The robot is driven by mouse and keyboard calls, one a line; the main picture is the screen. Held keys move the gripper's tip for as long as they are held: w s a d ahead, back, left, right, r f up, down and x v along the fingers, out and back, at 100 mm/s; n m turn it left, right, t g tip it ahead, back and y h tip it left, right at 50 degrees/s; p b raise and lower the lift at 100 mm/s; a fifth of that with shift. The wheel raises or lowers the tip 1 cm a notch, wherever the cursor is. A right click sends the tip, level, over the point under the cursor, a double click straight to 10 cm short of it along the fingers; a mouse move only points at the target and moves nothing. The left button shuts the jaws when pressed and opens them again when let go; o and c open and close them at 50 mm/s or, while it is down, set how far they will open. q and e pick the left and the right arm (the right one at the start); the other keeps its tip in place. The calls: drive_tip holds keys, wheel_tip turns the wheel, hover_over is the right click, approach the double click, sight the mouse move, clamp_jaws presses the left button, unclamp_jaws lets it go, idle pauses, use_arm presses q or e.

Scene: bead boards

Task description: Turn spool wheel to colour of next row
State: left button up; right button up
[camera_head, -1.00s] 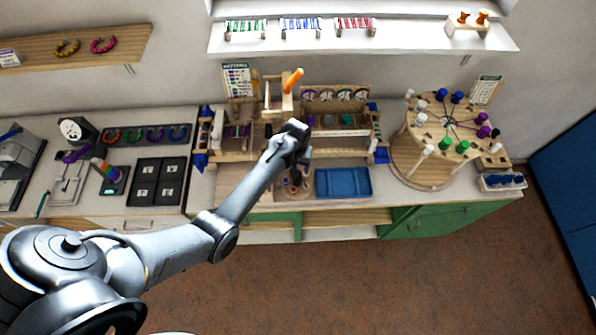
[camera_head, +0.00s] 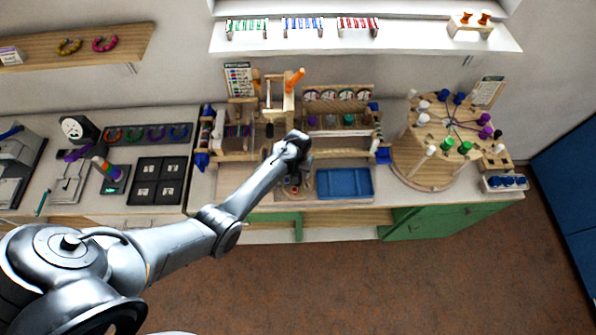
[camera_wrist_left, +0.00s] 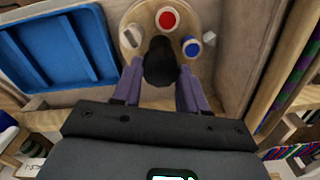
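The spool wheel (camera_wrist_left: 141,14) is a small round tan disc with a red spool (camera_wrist_left: 167,19), a blue spool (camera_wrist_left: 191,46) and a whitish spool (camera_wrist_left: 131,37). A dark knob (camera_wrist_left: 160,62) stands up from it towards the camera. In the head view the spool wheel (camera_head: 293,190) shows partly below my wrist. My left gripper (camera_wrist_left: 160,72) has its two fingers apart, one on each side of the knob; firm contact does not show. A loom with coloured beads (camera_head: 236,131) stands behind, and a pattern card (camera_head: 238,77) is above it. My right gripper is not in view.
A blue tray (camera_head: 343,197) lies just right of the wheel and also fills the upper left of the wrist view (camera_wrist_left: 82,40). A round table with coloured pegs (camera_head: 430,170) stands further right. Black trays (camera_head: 157,181) lie to the left.

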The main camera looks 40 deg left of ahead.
use_arm(q)
drive_tip(key=c, duration=0.4)
drive_tip(key=shift+n, duration=0.3)
drive_tip(key=shift+r+n+p, duration=0.1)
drive_tip(key=shift+n+p, duration=0.6)
drive_tip(key=shift+n, duration=0.2)
drive_tip(key=n+p, duration=0.1)
drive_tip(key=n, duration=0.2)
drive_tip(key=shift+n, duration=0.3)
drive_tip(key=n, duration=0.3)
drive_tip(key=shift+s+a+n+p, duration=0.1)
drive_tip(key=shift+s+n+p, duration=0.05)
drive_tip(key=shift+n+p, duration=0.15)
drive_tip(key=shift+s+n, duration=0.1)
drive_tip(key=shift+n, duration=2.2)
